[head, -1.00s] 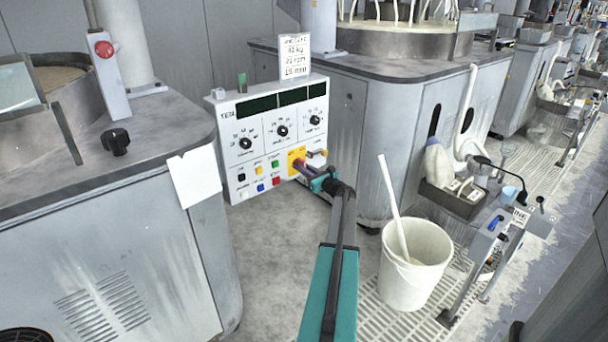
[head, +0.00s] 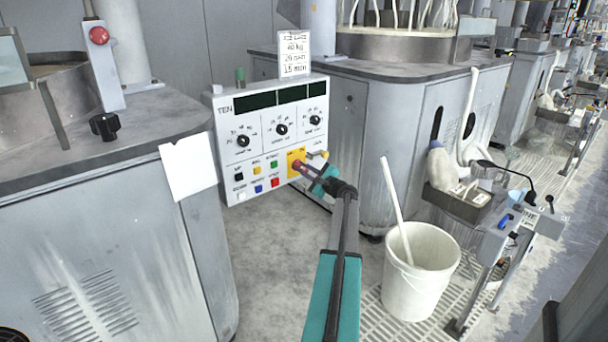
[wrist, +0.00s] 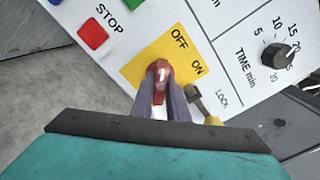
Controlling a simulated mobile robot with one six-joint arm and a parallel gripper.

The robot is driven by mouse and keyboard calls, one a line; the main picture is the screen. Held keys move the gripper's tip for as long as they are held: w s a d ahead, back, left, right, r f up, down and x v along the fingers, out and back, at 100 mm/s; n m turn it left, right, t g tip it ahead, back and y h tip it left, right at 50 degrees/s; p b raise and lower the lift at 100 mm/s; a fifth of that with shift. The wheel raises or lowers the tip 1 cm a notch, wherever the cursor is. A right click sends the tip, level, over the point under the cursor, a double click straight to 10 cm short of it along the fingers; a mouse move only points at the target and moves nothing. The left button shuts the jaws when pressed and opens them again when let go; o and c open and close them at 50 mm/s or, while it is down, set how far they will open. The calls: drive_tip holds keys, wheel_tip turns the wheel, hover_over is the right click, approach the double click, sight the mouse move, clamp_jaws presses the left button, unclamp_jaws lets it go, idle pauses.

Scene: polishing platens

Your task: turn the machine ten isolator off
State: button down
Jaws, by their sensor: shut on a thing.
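The machine ten control panel (head: 258,150) is a white box marked TEN, with dark displays, dials and coloured buttons. Its isolator is a red handle (wrist: 160,72) on a yellow plate (wrist: 164,56) marked OFF and ON. The yellow plate also shows in the head view (head: 293,157), at the panel's lower right. My gripper (wrist: 163,92) is shut on the red handle, one purple-grey finger on each side. The fingers hide part of the handle, so I cannot tell exactly which mark it points to. In the head view my gripper (head: 304,168) reaches the panel from the lower right.
A small brass-coloured lock piece (wrist: 204,106) sits close to the right finger, near the word LOCK. Red STOP (wrist: 92,35) and other buttons lie to the left. A white bucket (head: 420,285) with a stick stands right of my arm.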

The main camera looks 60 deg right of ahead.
drive_tip(key=shift+s+f, duration=0.1)
idle(0.4)
drive_tip(key=c, duration=1.7)
unclamp_jaws()
drive_tip(key=p+v, duration=0.2)
drive_tip(key=v, duration=1.1)
drive_tip(key=shift+s+a, duration=0.2)
drive_tip(key=shift+s, duration=0.15)
